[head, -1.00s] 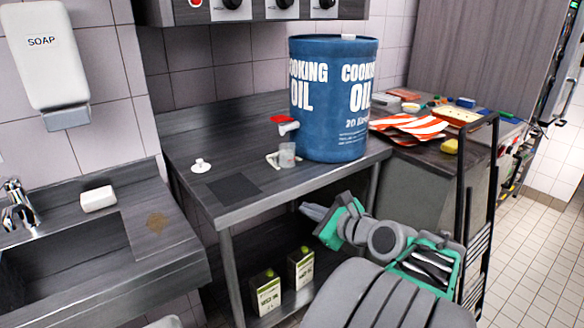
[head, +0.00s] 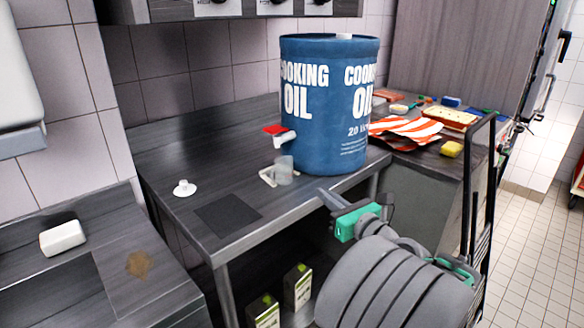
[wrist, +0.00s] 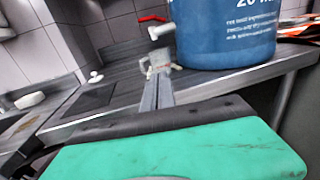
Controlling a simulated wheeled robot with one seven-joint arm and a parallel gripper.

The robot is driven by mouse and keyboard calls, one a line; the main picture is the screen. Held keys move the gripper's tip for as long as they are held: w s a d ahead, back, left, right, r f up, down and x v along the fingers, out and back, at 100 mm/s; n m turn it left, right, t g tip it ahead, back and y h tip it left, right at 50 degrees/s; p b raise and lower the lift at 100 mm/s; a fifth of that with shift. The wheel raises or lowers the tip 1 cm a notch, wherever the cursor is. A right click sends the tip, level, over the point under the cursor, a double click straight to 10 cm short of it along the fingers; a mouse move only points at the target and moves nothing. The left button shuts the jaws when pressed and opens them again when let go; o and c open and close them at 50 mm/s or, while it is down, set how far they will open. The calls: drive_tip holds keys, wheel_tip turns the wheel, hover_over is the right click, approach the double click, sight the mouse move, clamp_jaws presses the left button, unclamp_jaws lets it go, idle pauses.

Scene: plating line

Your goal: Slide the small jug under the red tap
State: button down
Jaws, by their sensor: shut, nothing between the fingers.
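The small jug (head: 284,171) is a clear, translucent cup with a pale handle on its left. It stands on the steel table (head: 160,150) in front of the blue cooking oil drum (head: 325,120). The red tap (head: 275,130) with its white spout sticks out from the drum's left side, above and close to the jug. I cannot tell whether the jug is directly under the spout. My gripper (head: 324,194) is shut and empty at the table's front edge, in front and right of the jug and apart from it. In the wrist view the jug (wrist: 157,65) shows just beyond my fingertips (wrist: 160,78).
A dark square (head: 228,213) lies on the table front and a white knob-like piece (head: 184,188) lies at left. Striped cloth (head: 405,130) and a yellow sponge (head: 452,148) lie on the right counter. A black ladder-like frame (head: 475,200) stands right of my arm.

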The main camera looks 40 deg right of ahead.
sight(288, 169)
drive_tip(key=w, duration=0.4)
drive_tip(key=w+d, duration=0.1)
drive_tip(key=w, duration=0.3)
drive_tip(key=w+p, duration=0.1)
drive_tip(key=w, duration=0.4)
drive_tip(key=shift+d, duration=0.2)
drive_tip(key=shift+w, duration=0.15)
drive_tip(key=shift+w+r, duration=0.1)
drive_tip(key=shift+w, duration=0.05)
drive_tip(key=w+p, duration=0.3)
drive_tip(key=shift+w+d, duration=0.15)
drive_tip(key=shift+d, duration=0.15)
